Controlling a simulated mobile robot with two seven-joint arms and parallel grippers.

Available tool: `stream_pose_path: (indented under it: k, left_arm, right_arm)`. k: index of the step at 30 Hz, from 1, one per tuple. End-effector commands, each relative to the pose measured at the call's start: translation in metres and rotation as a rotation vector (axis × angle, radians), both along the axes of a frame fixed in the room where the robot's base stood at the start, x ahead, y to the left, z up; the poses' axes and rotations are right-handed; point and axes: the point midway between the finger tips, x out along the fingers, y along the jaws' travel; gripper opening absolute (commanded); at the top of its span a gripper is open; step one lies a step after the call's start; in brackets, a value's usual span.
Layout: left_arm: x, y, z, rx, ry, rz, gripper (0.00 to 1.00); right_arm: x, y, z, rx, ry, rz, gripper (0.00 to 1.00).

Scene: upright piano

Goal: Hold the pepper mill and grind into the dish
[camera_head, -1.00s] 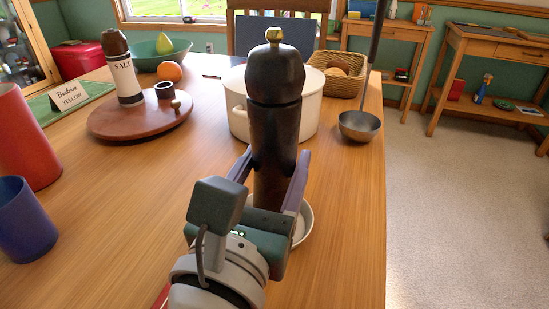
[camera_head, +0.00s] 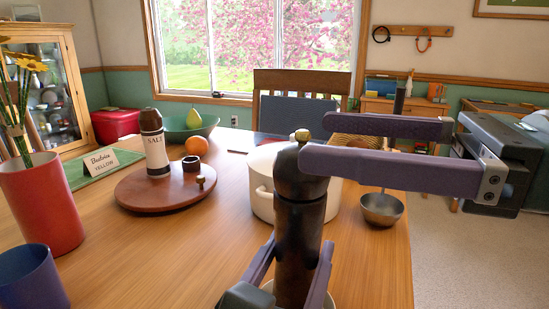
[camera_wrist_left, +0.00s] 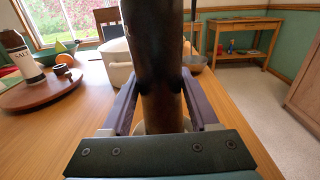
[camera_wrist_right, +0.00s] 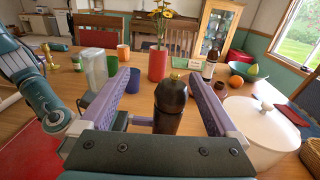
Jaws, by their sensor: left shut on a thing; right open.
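The dark pepper mill (camera_head: 300,235), with a rounded head and brass knob, stands upright in the head view. My left gripper (camera_head: 298,246) is shut on its body; the left wrist view shows a finger on each side of the mill (camera_wrist_left: 161,75). A pale dish (camera_head: 329,299) shows only as a rim by the mill's base, mostly hidden. My right gripper (camera_head: 314,138) is open and comes in from the right at the height of the mill's head. In the right wrist view, the mill's head (camera_wrist_right: 171,95) lies between the two open fingers, with gaps at both sides.
A white lidded pot (camera_head: 262,190) stands just behind the mill, with a ladle (camera_head: 382,208) to its right. A round wooden board (camera_head: 140,198) carries the salt mill (camera_head: 154,145). A red vase (camera_head: 40,205) and blue cup (camera_head: 30,278) stand at left.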

Motion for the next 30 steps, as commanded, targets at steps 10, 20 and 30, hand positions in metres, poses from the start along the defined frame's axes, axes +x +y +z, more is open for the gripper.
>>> stream_pose_path:
  k: [10,20,30]
  left_arm:
    - [0.000,0.000,0.000,0.000,0.001,-0.001,0.00]
    - [0.000,0.000,-0.001,0.000,0.001,-0.001,0.00]
    - [0.000,0.000,-0.001,0.000,0.001,-0.001,0.00]
  right_arm:
    - [-0.008,-0.042,-0.038,0.035,0.042,-0.215,0.96]
    - [0.015,0.000,-0.038,0.039,0.042,-0.223,0.96]
    - [0.042,0.053,-0.039,0.036,0.045,-0.225,0.96]
